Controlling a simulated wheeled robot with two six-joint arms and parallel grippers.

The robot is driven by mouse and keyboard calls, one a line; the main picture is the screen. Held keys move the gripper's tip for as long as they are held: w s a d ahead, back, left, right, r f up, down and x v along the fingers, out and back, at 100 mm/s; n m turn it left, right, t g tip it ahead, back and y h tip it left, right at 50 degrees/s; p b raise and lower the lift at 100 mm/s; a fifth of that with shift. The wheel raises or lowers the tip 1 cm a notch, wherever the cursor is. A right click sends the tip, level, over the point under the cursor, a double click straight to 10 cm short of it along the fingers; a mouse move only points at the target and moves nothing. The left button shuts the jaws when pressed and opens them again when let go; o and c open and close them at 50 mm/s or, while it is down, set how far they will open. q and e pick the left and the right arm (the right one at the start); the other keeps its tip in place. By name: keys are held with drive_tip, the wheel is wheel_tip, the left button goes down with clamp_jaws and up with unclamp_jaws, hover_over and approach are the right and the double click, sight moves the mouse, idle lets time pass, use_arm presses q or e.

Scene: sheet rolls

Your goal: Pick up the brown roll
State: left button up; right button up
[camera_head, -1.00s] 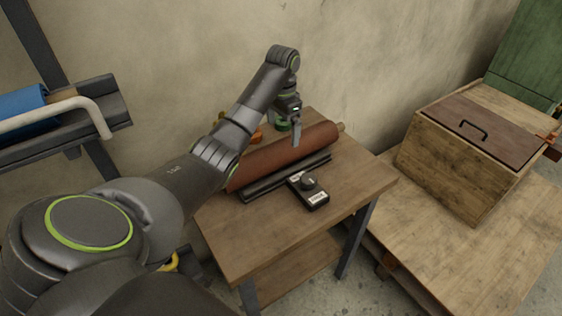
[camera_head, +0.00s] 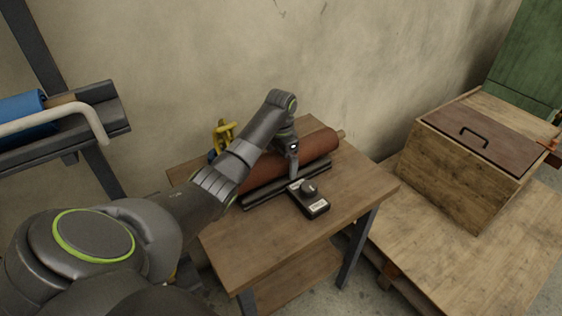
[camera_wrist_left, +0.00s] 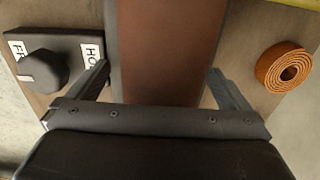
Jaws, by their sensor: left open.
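The brown roll (camera_head: 312,149) lies on the small wooden table, along a dark rail (camera_head: 262,190) on its front side. In the left wrist view the roll (camera_wrist_left: 168,45) runs up the picture between the two fingers. My left gripper (camera_head: 293,172) is at the roll in the head view, partly in front of it. In the left wrist view my left gripper (camera_wrist_left: 165,82) is open, with one finger on each side of the roll. Whether the fingers touch it I cannot tell. The roll's near-left part is hidden behind my arm. My right gripper is not in view.
A black box with a knob (camera_head: 309,198) sits in front of the rail. An orange coil (camera_wrist_left: 284,68) lies on the roll's other side. A yellow object (camera_head: 223,135) stands behind my arm. A wooden box (camera_head: 470,150) is at right, and a rack with a blue roll (camera_head: 22,105) at left.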

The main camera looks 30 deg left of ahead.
use_arm(q)
drive_tip(key=c, duration=1.9)
drive_tip(key=shift+w+r, duration=0.15)
drive_tip(key=shift+r, duration=0.1)
drive_tip(key=shift+c, duration=0.4)
drive_tip(key=shift+w+a+r, duration=0.1)
drive_tip(key=shift+r, duration=0.25)
wheel_tip(320, 180, up, 8)
drive_tip(key=shift+p, duration=0.55)
drive_tip(key=shift+r+p, duration=0.55)
drive_tip(key=shift+p, duration=0.05)
